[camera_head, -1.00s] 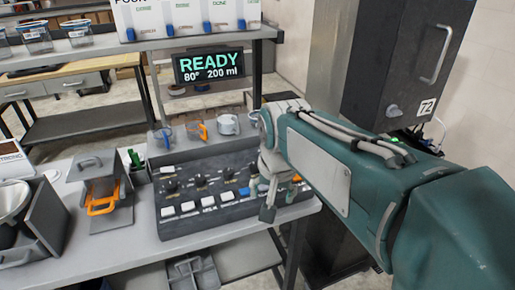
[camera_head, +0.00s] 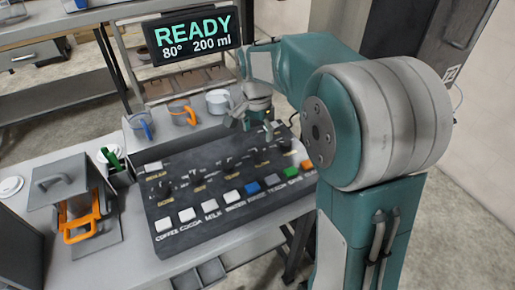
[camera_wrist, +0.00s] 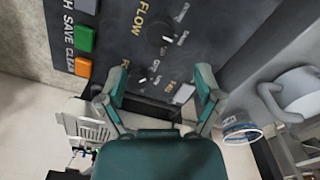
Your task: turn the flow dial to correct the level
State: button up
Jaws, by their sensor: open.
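The flow dial (camera_wrist: 160,34), a black knob with a white mark, sits beside the word FLOW on the dark control panel (camera_wrist: 110,30) in the wrist view. My gripper (camera_wrist: 160,90) is open and empty, its fingers spread apart below the flow dial in that picture. A second dark dial (camera_wrist: 138,76) lies close to the left finger. In the head view my gripper (camera_head: 255,118) hangs over the panel's back right part (camera_head: 165,222). I cannot tell which dial there is the flow dial. The display (camera_head: 195,36) reads READY, 80°, 200 ml.
Several buttons line the panel's front, including a blue one (camera_head: 252,188) and an orange one (camera_head: 307,166). A white cup (camera_head: 217,101) and an orange-handled cup (camera_head: 182,113) stand on the ledge behind, near my gripper. An orange-handled container (camera_head: 82,225) is at the left.

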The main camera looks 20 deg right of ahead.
aim_at(258, 152)
notch_tip(258, 152, down, 7)
jog(key=shift+f, duration=0.2)
jog(key=c, duration=1.2)
